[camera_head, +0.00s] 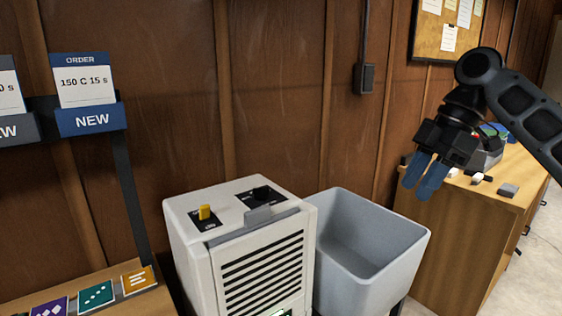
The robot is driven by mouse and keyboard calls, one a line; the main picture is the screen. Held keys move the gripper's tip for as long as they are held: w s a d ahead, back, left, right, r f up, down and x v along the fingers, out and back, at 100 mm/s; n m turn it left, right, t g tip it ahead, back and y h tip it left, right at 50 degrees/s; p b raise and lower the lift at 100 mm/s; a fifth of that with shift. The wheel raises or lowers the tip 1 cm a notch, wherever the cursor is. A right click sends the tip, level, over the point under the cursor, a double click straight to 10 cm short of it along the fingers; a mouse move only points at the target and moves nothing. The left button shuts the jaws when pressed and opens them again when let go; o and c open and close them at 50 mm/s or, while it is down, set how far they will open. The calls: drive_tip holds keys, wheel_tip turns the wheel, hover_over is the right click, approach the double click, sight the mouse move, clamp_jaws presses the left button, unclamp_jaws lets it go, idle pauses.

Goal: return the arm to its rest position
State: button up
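My arm (515,98) reaches in from the right edge and bends at a dark round joint. My gripper (416,192) hangs from it at upper right, its two blue fingers pointing down and to the left. A narrow gap shows between the fingers, and I see nothing held in it. The gripper is in the air, in front of the wooden counter's left end in the picture and above and right of the grey bin. The base of my arm is out of view.
A white machine (190,235) with a yellow switch (205,212) and a black knob (262,193) stands at centre. The open grey bin (345,225) beside it looks empty. The wooden counter (440,235) at right carries small items. Order cards (85,87) are at left.

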drive_tip(key=s+a+f+m+t+y, duration=0.2)
drive_tip(key=a+f+m+t+y, duration=0.25)
drive_tip(key=a+f, duration=1.3)
drive_tip(key=s+a+f+m+t, duration=0.45)
drive_tip(key=s+f+m, duration=0.35)
drive_tip(key=s+f, duration=0.2)
drive_tip(key=s+d+f+m+t+h, duration=0.25)
drive_tip(key=s+d+m, duration=0.2)
drive_tip(key=s, duration=0.65)
drive_tip(key=s+d+f+m+t+h, duration=0.25)
drive_tip(key=s+d+h, duration=0.2)
drive_tip(key=s, duration=0.65)
drive_tip(key=s+d+r+h, duration=0.1)
drive_tip(key=s+d+r, duration=0.3)
drive_tip(key=s+r, duration=0.2)
drive_tip(key=s+d+r+t+h, duration=0.1)
drive_tip(key=s+d+r, duration=0.3)
drive_tip(key=s+r, duration=0.3)
drive_tip(key=s, duration=0.3)
drive_tip(key=shift+s+d, duration=0.25)
drive_tip(key=shift+s, duration=0.05)
drive_tip(key=shift+r, duration=0.1)
